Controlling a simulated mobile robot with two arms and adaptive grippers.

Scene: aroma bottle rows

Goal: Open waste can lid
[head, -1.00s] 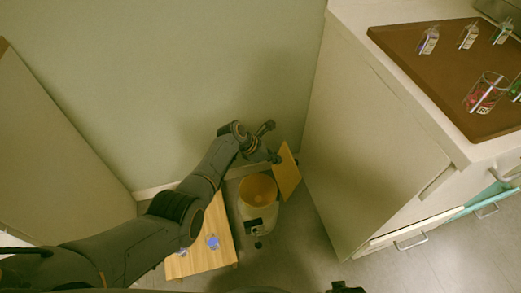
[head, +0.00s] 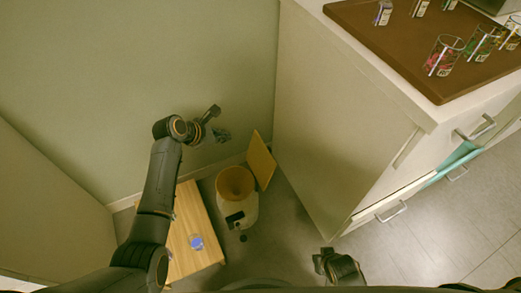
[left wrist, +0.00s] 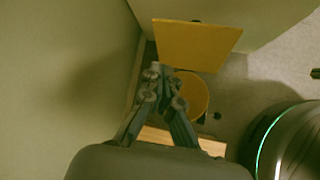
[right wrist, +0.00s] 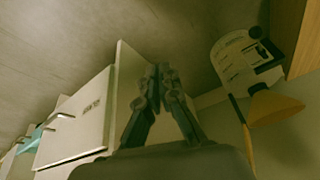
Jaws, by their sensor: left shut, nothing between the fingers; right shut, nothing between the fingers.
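The waste can (head: 238,206) stands on the floor between a low wooden table and the cabinet. Its yellow-orange lid (head: 261,160) is tilted up at the back, and the round opening is uncovered. In the left wrist view the raised lid (left wrist: 195,44) is ahead of the fingers. My left gripper (head: 222,135) is shut and empty, above and apart from the can. My right gripper (right wrist: 162,72) is shut and empty. The can (right wrist: 240,60) shows at the upper right of the right wrist view, apart from it.
A low wooden table (head: 185,240) with a blue-marked glass (head: 196,242) stands left of the can. The white cabinet (head: 345,120) stands to the right, with a brown tray (head: 375,38) of bottles and glasses on top. Its drawers have handles (head: 391,211). Open floor (head: 430,230) lies at the right.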

